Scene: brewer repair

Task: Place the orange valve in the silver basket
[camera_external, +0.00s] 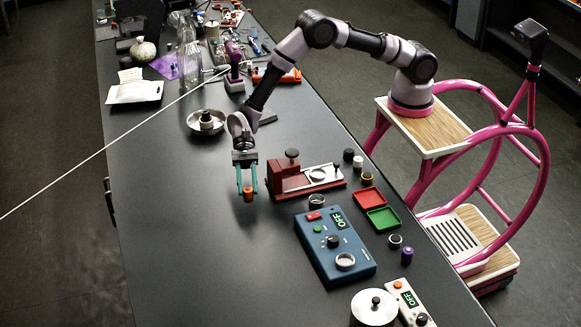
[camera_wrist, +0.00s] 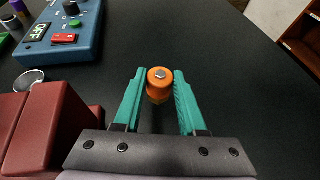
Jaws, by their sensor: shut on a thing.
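The orange valve (camera_external: 248,196) is between the teal fingertips of my gripper (camera_external: 247,188), which is shut on it. In the wrist view the valve (camera_wrist: 159,86) shows a round orange body with a grey metal top, between both fingers of the gripper (camera_wrist: 160,76). It is held over bare black tabletop, left of the red fixture; its exact height is hard to tell. A small silver ring-shaped cup (camera_external: 317,201), possibly the silver basket, stands between the red fixture and the blue box. It also shows at the left of the wrist view (camera_wrist: 28,80).
The red fixture (camera_external: 288,179) stands just right of my gripper. A blue control box (camera_external: 335,246) is nearer the camera, with red and green trays (camera_external: 369,198) beyond it. A silver dish (camera_external: 194,127) lies behind. The table's left front is clear.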

